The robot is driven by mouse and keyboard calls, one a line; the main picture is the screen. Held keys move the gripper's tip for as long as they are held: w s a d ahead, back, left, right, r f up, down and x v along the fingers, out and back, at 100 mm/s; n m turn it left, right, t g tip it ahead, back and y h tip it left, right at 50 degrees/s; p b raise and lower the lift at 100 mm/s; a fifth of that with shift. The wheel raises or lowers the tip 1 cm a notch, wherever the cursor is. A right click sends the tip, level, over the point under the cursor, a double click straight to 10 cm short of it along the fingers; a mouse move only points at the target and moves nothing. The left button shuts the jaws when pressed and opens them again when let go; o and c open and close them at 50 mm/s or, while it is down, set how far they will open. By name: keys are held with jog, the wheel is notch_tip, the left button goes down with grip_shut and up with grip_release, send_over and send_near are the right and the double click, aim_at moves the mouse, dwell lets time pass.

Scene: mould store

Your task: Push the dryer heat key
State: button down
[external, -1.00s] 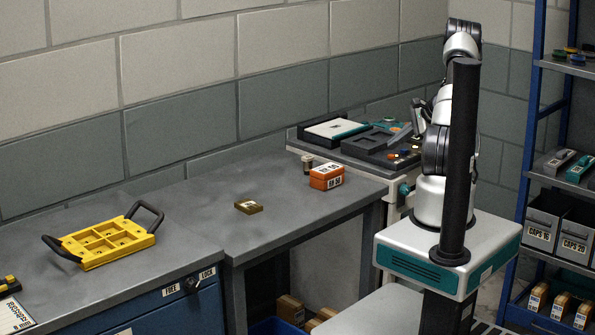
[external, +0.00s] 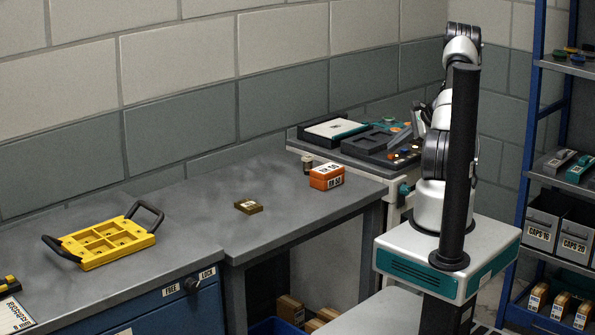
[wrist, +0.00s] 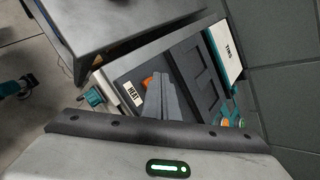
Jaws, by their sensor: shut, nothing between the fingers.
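The dryer (external: 330,144) stands on the side bench in the far corner, a dark unit with a white-and-teal part. In the wrist view a white HEAT label (wrist: 133,93) sits on its dark panel, with an orange key (wrist: 148,82) just beside it, partly hidden by my fingers. My gripper (wrist: 164,80) is shut and empty, its grey fingertips over the panel next to the orange key. Whether they touch the key cannot be told. In the external view my gripper (external: 419,116) is above the dryer's right end, largely hidden by my arm.
A TINS label (wrist: 230,50) marks the white lid beside the panel. An orange box (external: 326,176), a small dark cylinder (external: 307,163) and a brass block (external: 248,206) sit on the grey bench. A yellow tray (external: 105,242) lies left. Blue shelving (external: 530,150) stands right.

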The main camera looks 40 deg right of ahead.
jog(key=shift+f+b, duration=0.5)
dwell(0.3)
jog(key=shift+r, duration=0.15)
jog(key=shift+r+p, duration=0.45)
jog(key=shift+r, duration=0.35)
notch_tip(320, 180, up, 6)
jog(key=p, duration=0.3)
dwell(0.7)
